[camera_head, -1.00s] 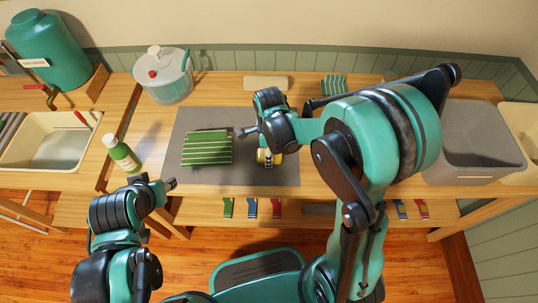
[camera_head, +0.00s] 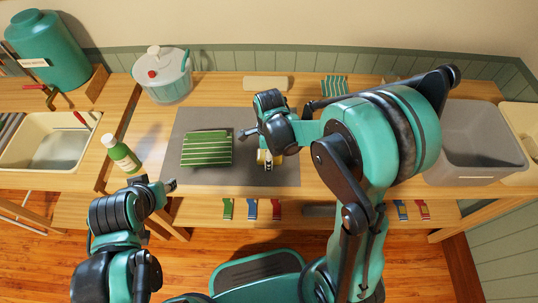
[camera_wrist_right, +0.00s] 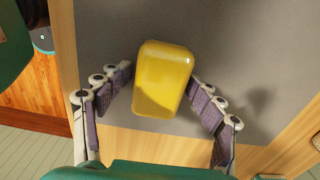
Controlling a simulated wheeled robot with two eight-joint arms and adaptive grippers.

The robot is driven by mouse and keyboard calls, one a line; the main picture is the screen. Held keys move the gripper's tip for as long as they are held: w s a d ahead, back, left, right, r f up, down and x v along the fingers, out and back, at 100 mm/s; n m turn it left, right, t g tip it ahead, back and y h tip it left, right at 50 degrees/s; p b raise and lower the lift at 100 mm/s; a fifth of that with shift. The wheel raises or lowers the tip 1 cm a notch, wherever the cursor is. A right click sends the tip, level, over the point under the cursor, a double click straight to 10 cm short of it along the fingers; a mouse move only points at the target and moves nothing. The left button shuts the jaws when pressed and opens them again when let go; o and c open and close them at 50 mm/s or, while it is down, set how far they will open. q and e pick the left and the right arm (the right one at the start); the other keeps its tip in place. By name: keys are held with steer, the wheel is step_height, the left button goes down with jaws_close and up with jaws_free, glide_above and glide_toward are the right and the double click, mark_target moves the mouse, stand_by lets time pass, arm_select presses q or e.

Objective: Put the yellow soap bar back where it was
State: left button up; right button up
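The yellow soap bar (camera_wrist_right: 163,78) is between the two fingers of my right gripper (camera_wrist_right: 161,76) in the right wrist view. The fingertips lie against its two sides, and the grey mat shows behind it. In the head view the soap (camera_head: 277,159) is partly hidden by the right gripper (camera_head: 258,146), over the right part of the mat (camera_head: 205,118). I cannot tell whether the soap touches the mat. My left gripper (camera_head: 158,183) is at the table's front left, away from the soap; its fingers are too small to judge.
A green striped cloth (camera_head: 207,149) lies on the mat left of the right gripper. A green bottle (camera_head: 122,154) stands left of the mat. A lidded pot (camera_head: 162,75) is behind, and a grey bin (camera_head: 475,140) is at right.

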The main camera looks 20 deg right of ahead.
steer(key=shift+r+p, duration=0.35)
step_height(320, 180, up, 11)
steer(key=p, duration=0.5)
steer(key=s+d+r+n+t, duration=0.2)
steer(key=s+r+n+t, duration=0.1)
steer(key=n, duration=0.7)
steer(key=s+d+r+n+t, duration=0.2)
steer(key=s+r+n+t, duration=0.2)
steer(key=s+n, duration=0.3)
steer(key=r+n, duration=0.1)
steer(key=n, duration=0.3)
steer(key=shift+s+d+r, duration=0.15)
steer(key=shift+d+r, duration=0.05)
steer(key=shift+d, duration=0.2)
